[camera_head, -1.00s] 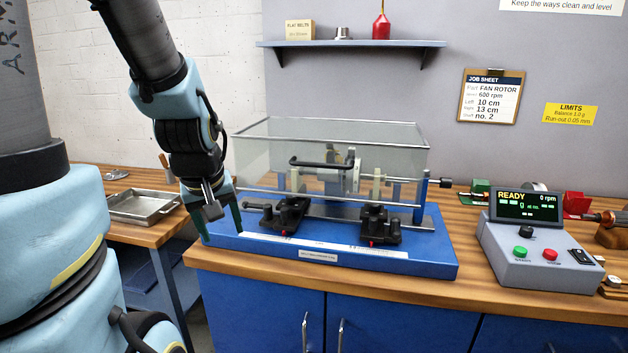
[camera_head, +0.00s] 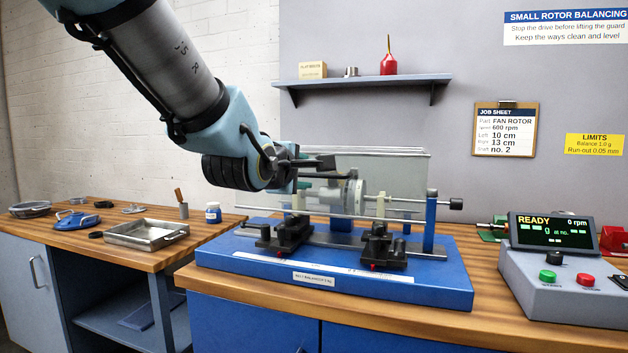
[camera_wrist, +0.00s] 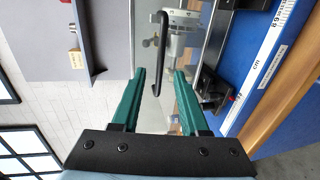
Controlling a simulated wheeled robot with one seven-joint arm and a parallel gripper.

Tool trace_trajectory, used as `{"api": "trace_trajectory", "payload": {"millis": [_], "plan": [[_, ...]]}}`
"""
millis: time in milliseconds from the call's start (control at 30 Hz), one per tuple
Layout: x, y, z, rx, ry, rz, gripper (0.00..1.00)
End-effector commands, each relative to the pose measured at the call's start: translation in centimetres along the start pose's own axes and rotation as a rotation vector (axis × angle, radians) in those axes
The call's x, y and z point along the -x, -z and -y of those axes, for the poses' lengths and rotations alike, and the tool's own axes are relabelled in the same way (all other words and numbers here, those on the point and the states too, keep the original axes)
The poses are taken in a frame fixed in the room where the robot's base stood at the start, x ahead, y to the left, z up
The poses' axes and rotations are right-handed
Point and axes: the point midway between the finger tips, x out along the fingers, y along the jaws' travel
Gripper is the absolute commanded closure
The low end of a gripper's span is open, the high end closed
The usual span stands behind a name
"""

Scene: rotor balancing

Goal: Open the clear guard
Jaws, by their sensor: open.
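The clear guard (camera_head: 408,172) is down over the rotor (camera_head: 354,191) on the blue balancing machine. Its black bar handle (camera_wrist: 160,45) stands out from the front panel and shows whole in the wrist view. My gripper (camera_wrist: 160,84) is open, with teal fingers pointing at the guard's front. In the wrist view, one end of the handle shows between the fingertips; I cannot tell how deep it lies between them. In the head view my gripper (camera_head: 316,172) is at the guard's upper front, and my arm hides the guard's left end.
A control box (camera_head: 555,280) reading READY, 0 rpm is at right. A wall shelf (camera_head: 360,80) hangs above. A metal tray (camera_head: 145,233) lies on the left bench.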

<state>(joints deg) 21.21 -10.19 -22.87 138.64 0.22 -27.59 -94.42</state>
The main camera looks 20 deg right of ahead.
Motion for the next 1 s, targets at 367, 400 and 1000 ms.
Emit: {"api": "trace_trajectory", "payload": {"millis": [367, 400, 1000], "plan": [[-6.1, 0.1, 0.1, 0.001, 0.005, 0.000, 0.56], [-6.5, 0.1, 0.0, 0.001, 0.003, 0.000, 0.56], [-8.0, 0.1, 0.1, -0.002, 0.003, -0.001, 0.64]]}}
